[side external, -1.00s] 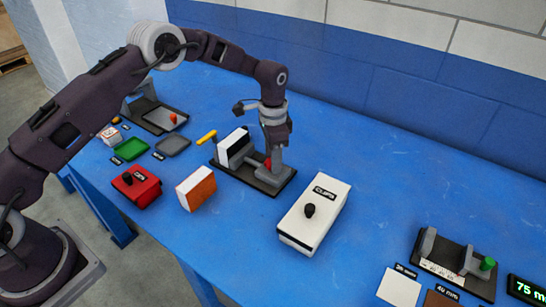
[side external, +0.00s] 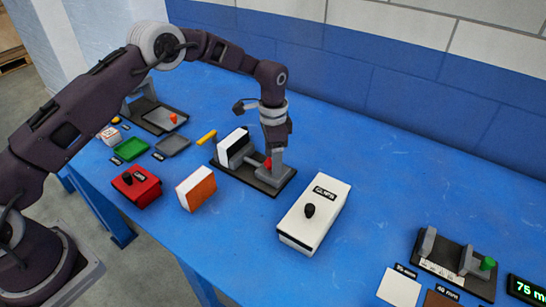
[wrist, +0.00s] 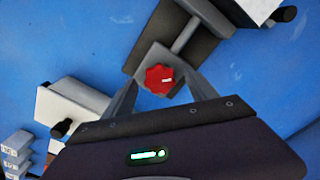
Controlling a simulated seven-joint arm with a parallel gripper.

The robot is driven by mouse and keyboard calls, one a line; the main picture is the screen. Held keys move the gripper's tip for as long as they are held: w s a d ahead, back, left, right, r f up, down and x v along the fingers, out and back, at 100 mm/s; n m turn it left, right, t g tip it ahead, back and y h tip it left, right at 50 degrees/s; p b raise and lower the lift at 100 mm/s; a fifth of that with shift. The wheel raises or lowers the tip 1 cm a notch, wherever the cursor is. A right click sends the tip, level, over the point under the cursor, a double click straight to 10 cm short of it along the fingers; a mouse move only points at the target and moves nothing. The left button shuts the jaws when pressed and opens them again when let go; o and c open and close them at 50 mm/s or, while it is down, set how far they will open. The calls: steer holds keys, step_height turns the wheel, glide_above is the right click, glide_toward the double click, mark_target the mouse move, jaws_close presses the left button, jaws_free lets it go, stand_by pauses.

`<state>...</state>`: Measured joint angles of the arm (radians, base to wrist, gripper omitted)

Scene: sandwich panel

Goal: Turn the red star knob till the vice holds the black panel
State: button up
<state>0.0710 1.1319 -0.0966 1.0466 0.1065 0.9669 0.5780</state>
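The red star knob (wrist: 159,79) is on the grey end block (wrist: 150,58) of the vice; in the side view the knob (side external: 268,164) is partly hidden by my gripper (side external: 274,163). In the wrist view my gripper's (wrist: 158,88) fingers are spread on either side of the knob, with gaps visible. A rod (wrist: 185,36) runs from the block along the dark vice base (side external: 266,186). The black panel (side external: 240,151), with a white face beside it, stands upright at the vice's other end. Whether the jaw touches it cannot be told.
A white clips box (side external: 325,205) with a black knob stands close right of the vice. An orange-and-white block (side external: 200,190) and a red box (side external: 137,188) stand in front. A second fixture (side external: 456,262) lies at far right. Clear blue table lies behind the clips box.

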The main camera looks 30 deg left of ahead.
step_height(320, 180, up, 7)
steer(key=shift+r, duration=0.1)
stand_by(0.3)
steer(key=s+a+r+n+t, duration=0.1)
steer(key=s+a+r+n, duration=0.1)
steer(key=s+r, duration=0.65)
steer(key=s+a+r+n+t, duration=0.2)
steer(key=s+r, duration=0.3)
steer(key=r, duration=0.7)
steer(key=s+a+n+t, duration=0.2)
steer(key=s+n, duration=0.2)
steer(key=s, duration=2)
steer(key=shift+f+n+t, duration=0.25)
steer(key=shift+n+t, duration=0.05)
steer(key=shift+w, duration=0.1)
steer(key=shift+c, duration=0.2)
